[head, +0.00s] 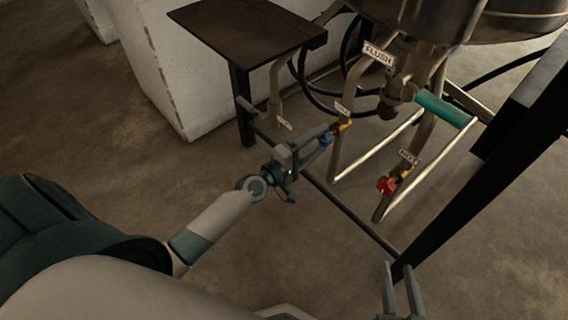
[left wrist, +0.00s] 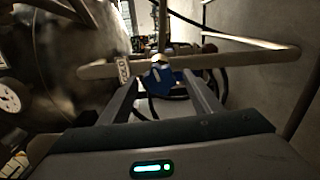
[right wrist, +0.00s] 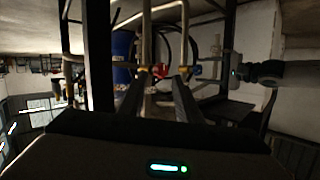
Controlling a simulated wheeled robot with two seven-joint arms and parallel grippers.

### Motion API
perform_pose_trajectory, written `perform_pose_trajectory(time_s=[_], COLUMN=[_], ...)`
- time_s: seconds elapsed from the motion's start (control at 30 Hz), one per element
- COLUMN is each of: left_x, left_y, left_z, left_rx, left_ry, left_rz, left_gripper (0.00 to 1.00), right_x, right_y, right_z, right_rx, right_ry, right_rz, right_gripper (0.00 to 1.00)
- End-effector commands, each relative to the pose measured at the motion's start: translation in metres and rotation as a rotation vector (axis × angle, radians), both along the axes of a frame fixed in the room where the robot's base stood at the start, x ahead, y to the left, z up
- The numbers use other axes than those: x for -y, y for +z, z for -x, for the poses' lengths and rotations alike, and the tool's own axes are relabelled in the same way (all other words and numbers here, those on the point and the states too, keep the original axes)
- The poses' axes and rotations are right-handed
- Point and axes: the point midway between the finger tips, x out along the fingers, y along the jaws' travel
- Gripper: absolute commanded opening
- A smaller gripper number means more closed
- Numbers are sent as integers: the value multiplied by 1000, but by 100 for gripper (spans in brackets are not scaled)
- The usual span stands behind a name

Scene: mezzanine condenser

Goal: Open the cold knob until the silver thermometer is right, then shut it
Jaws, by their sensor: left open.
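The blue cold knob (head: 326,139) sits on the pipe beside the COLD tag (head: 342,108). In the left wrist view the blue knob (left wrist: 158,78) lies between the two fingertips. My left gripper (head: 313,138) is open around the knob; I cannot tell whether a finger touches it. My right gripper (head: 401,277) is open and empty, low at the front, apart from the pipes. The red hot knob (head: 386,185) is on the right pipe, and also shows in the right wrist view (right wrist: 160,71).
A steel vessel (head: 440,14) stands above the pipes. A teal sleeve (head: 443,108) covers one pipe, near the FLUSH tag (head: 378,54). A dark side table (head: 245,30) stands at the back left. A dark post (head: 480,175) slants on the right. The floor at left is clear.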

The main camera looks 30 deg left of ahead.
Motion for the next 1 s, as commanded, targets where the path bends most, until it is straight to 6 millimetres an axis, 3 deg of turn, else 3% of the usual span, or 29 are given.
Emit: perform_pose_trajectory(time_s=[0.27, 0.6, 0.8, 1.0], left_x=[-19, -40, -47, -48], left_y=[-2, -2, -2, 0], left_z=[53, 110, 127, 132], left_rx=[-3, -2, -2, 1], left_ry=[-1, -1, 0, 1], left_rz=[-3, -2, -1, 1], left_gripper=[58, 58, 58, 58], right_x=[-4, -11, -13, -14], right_y=[9, 41, 56, 61], right_z=[-2, -5, -4, -3], right_rx=[58, 231, 307, 328], right_ry=[-2, -4, -5, -6], right_rz=[-20, -71, -95, -102], right_gripper=[31, 31, 31, 31])
